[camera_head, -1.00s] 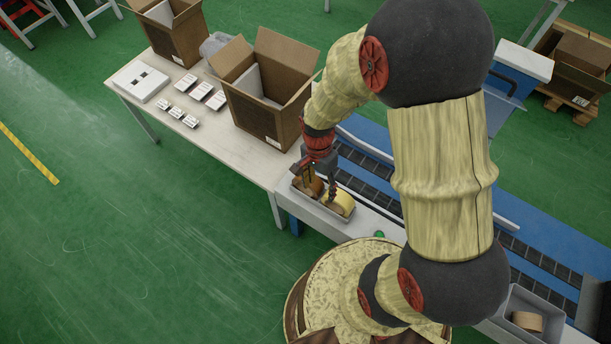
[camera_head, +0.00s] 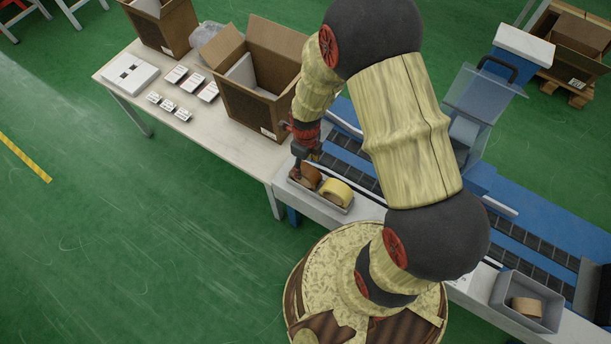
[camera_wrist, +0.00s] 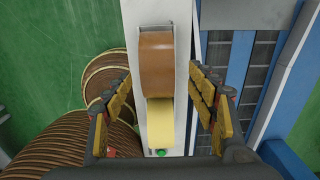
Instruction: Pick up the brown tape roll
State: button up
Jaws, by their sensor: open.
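The brown tape roll (camera_head: 307,177) stands on its edge in a small grey tray (camera_head: 344,208) at the end of the table, beside a yellow tape roll (camera_head: 336,192). In the wrist view the brown roll (camera_wrist: 157,62) lies between and ahead of my open fingers, with the yellow roll (camera_wrist: 160,122) nearer the bottom of the picture. My gripper (camera_head: 301,172) is over the tray at the brown roll, partly hidden by my arm in the head view. In the wrist view my gripper (camera_wrist: 163,100) is open, and its fingers show no contact with either roll.
An open cardboard box (camera_head: 255,118) stands on the table (camera_head: 215,135) behind the tray. A blue conveyor (camera_head: 352,160) runs along the right side. A grey bin (camera_head: 527,300) with another tape roll (camera_head: 526,307) is at lower right. Small white boxes (camera_head: 177,74) lie at left.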

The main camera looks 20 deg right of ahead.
notch_tip(320, 180, down, 6)
jog(key=shift+s+r+b, duration=0.15)
jog(key=shift+b, duration=1.05)
jog(key=shift+r, duration=0.1)
jog(key=c, duration=0.3)
jog(key=c, duration=1.1)
jog(key=shift+c, duration=0.3)
